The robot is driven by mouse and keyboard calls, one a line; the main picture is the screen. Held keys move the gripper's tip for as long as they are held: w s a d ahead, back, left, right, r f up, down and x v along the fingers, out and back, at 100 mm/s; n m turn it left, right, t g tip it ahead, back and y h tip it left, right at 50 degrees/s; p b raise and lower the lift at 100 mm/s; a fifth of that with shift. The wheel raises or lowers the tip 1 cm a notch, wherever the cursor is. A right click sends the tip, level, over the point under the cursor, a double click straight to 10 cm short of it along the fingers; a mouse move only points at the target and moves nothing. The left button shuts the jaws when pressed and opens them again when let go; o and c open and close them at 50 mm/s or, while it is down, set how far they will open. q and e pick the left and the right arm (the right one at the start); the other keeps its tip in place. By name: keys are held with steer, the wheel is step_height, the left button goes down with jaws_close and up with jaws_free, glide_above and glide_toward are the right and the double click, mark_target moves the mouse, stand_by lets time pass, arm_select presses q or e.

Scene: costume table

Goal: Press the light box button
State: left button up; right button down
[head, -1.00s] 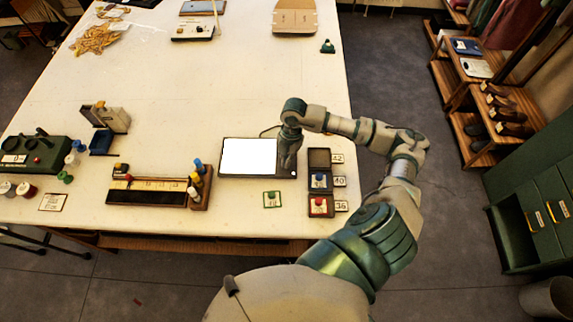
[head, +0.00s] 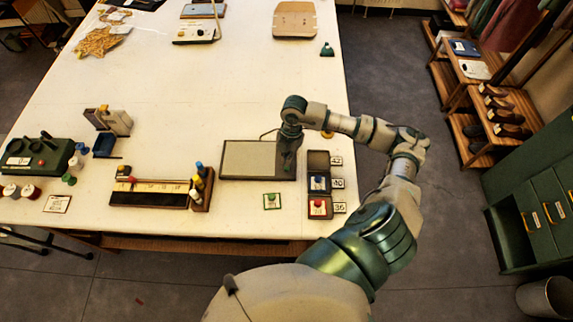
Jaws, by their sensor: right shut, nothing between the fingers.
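The light box (head: 250,160) is a flat dark-framed panel near the front of the white table; its surface is now dull grey and unlit. My right gripper (head: 287,168) is shut and empty, pointing down at the right end of the light box. It covers the box's right edge, so the button is hidden, and I cannot tell whether the fingertips touch it. My left gripper is not in view.
A ruler block with small bottles (head: 160,190) is to the left. The table's middle (head: 210,90) is clear.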

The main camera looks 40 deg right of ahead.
steer(key=shift+d+r+p, duration=0.15)
steer(key=shift+r+p, duration=1.15)
steer(key=shift+r, duration=0.65)
steer(key=shift+f, duration=0.1)
